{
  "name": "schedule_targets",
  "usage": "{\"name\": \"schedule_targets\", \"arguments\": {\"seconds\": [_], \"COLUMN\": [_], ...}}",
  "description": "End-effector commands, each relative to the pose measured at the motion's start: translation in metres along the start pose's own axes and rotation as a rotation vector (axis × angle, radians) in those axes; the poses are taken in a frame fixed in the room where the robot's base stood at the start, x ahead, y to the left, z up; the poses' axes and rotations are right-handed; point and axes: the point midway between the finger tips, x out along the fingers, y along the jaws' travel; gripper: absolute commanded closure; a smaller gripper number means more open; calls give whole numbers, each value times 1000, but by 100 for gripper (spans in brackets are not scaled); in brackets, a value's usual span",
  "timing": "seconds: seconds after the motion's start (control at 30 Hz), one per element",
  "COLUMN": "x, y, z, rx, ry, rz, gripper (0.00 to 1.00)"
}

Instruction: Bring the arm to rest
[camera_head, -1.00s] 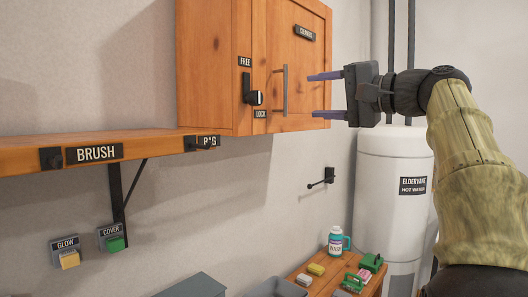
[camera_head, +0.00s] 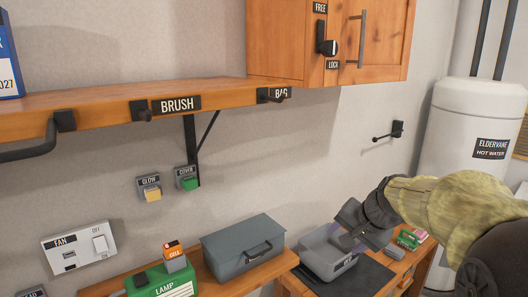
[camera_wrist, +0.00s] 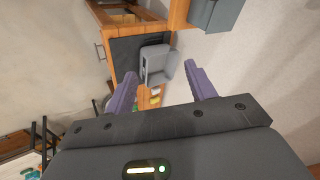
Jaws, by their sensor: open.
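My gripper (camera_head: 348,234) is low at the right of the head view, in front of the grey bin (camera_head: 318,262) on the wooden bench. Its purple fingers are apart, with nothing between them that I can see it holding. In the wrist view my gripper (camera_wrist: 160,88) shows both fingers spread wide. The grey bin (camera_wrist: 152,66) lies beyond them in that view. My sleeve-covered arm reaches in from the right edge of the head view.
A wooden cabinet (camera_head: 390,45) with a latch and handle hangs above. A wooden shelf (camera_head: 70,113) with hooks runs left. A grey metal box (camera_head: 243,250), a green lamp box (camera_head: 160,284) and a white water heater (camera_head: 465,120) stand nearby. A wall hook (camera_head: 390,133) juts out.

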Motion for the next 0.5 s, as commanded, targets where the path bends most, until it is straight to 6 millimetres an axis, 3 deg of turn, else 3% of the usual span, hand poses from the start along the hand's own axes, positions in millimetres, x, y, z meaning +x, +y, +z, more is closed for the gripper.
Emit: {"name": "schedule_targets", "arguments": {"seconds": [0.03, 0.3, 0.4, 0.5], "x": [9, 39, 41, 41], "y": [10, 78, 99, 112], "z": [23, 130, 162, 182], "rx": [-57, -422, -553, -635], "ry": [-28, -152, -196, -223], "rz": [49, 249, 285, 301], "gripper": [45, 45, 45, 45]}}
